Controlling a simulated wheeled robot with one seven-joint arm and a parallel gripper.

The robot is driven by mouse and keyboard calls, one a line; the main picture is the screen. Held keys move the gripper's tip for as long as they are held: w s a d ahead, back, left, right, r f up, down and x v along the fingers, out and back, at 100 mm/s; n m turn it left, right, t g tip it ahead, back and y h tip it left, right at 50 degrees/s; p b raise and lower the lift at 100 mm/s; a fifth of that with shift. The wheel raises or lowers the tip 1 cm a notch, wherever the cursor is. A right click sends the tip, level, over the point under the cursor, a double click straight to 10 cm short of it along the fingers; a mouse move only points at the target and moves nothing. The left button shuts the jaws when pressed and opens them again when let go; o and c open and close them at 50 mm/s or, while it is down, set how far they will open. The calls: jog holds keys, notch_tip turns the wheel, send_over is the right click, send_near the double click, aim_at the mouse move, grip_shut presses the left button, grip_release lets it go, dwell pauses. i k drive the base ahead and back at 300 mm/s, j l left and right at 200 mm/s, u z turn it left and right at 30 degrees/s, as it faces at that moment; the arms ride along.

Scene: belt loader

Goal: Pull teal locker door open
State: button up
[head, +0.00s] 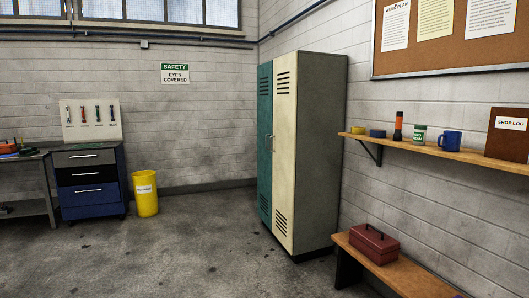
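A tall two-door locker stands against the right wall near the corner in the head view. Its teal door (265,145) is the left, farther one and looks closed. The cream door (284,160) beside it also looks closed. Small handles show near the seam between the two doors, but their detail is too small to tell. The locker's grey side panel (318,150) faces me. My gripper is not in view.
A bench (390,272) with a red toolbox (374,244) stands right of the locker, below a wall shelf (450,150) holding several items. A yellow bin (145,194) and blue drawer cabinet (90,183) stand at left. Open floor (190,250) lies before the locker.

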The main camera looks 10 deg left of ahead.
aim_at(264, 71)
jog(key=i+j+u, duration=0.3)
jog(key=i+u, duration=0.25)
jog(key=i, duration=0.25)
jog(key=i+j+u, duration=0.1)
jog(key=i+u, duration=0.25)
jog(key=i, duration=3.45)
jog(key=i+z, duration=0.15)
jog(key=i, duration=0.45)
jog(key=i+j+z, duration=0.1)
jog(key=i, duration=0.45)
jog(key=i+j+z, duration=0.15)
jog(key=i+j, duration=0.15)
jog(key=i, duration=0.3)
